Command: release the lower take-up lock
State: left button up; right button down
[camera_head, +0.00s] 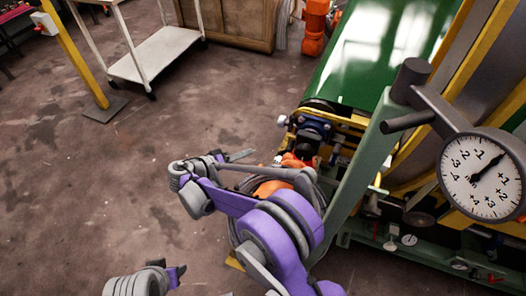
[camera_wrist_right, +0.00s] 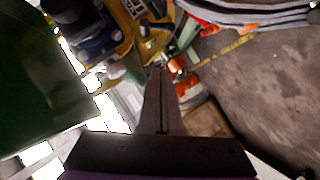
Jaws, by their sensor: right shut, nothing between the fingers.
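I cannot surely pick out the lower take-up lock. A blue housing (camera_head: 314,126) sits in the yellow frame at the end of the green belt. An orange part (camera_head: 291,160) shows just below it, partly behind my arm. My right gripper (camera_head: 243,156) is left of these parts, seen small and from the side. In the right wrist view its dark fingers (camera_wrist_right: 161,85) are shut with nothing between them. The blue housing (camera_wrist_right: 92,38) shows there at the upper left, apart from the fingers.
The green belt (camera_head: 375,55) runs up the right side. A dial gauge (camera_head: 483,177) stands at the right on a green frame. A white cart (camera_head: 160,55), a yellow post (camera_head: 75,50) and a wooden crate (camera_head: 232,20) stand farther back. The floor at left is clear.

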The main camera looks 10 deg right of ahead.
jog(key=b, duration=0.2)
send_near(281, 152)
jog(key=w+d, duration=0.3)
jog(key=w, duration=0.2)
jog(key=shift+s+d+f+b, duration=0.15)
jog(key=shift+s+d+f, duration=0.05)
jog(key=shift+d, duration=0.25)
jog(key=shift+s+d+f+b, duration=0.1)
jog(key=shift+s+d+f, duration=0.15)
jog(key=shift+d, duration=0.2)
jog(key=shift+s+d+f+b, duration=0.15)
jog(key=shift+s+d+f, duration=0.05)
jog(key=shift+d, duration=0.25)
jog(key=shift+s+d+f, duration=0.1)
jog(key=shift+d+f, duration=0.05)
jog(key=shift+f, duration=0.5)
